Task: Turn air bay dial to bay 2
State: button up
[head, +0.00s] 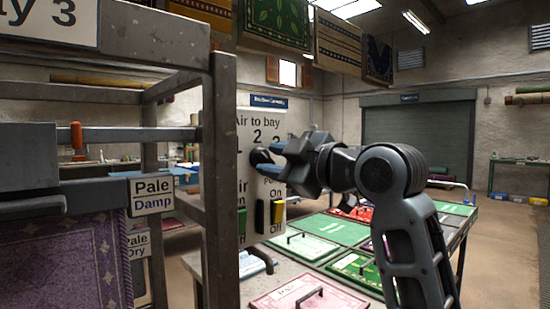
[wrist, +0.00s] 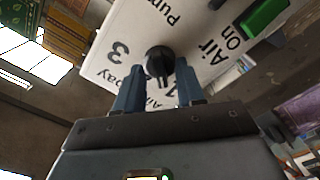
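The air bay dial is a black round knob (head: 261,157) on a white panel (head: 248,128) marked "Air to bay", with numbers 1, 2 and 3 around it. In the wrist view the panel is upside down and the dial (wrist: 160,62) lies near the top centre, its ridge towards the numbers. I cannot tell which number the ridge meets. My gripper (head: 270,159) is at the panel. Its two blue fingers stand apart on either side of the dial in the wrist view (wrist: 159,75). Contact with the dial is not clear.
A grey metal frame post (head: 221,190) stands close on the left of the panel. A table with coloured rug panels (head: 322,227) lies below my arm.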

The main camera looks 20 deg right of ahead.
jog(key=shift+w, duration=0.15)
jog(key=shift+c, duration=0.3)
jog(key=shift+a, duration=0.1)
grip_shut()
jog(key=m+p, duration=0.3)
jog(key=m, duration=0.1)
jog(key=shift+r, duration=0.1)
jog(key=m+p, duration=0.3)
jog(key=m, duration=0.2)
jog(key=shift+m, duration=0.4)
dwell(0.4)
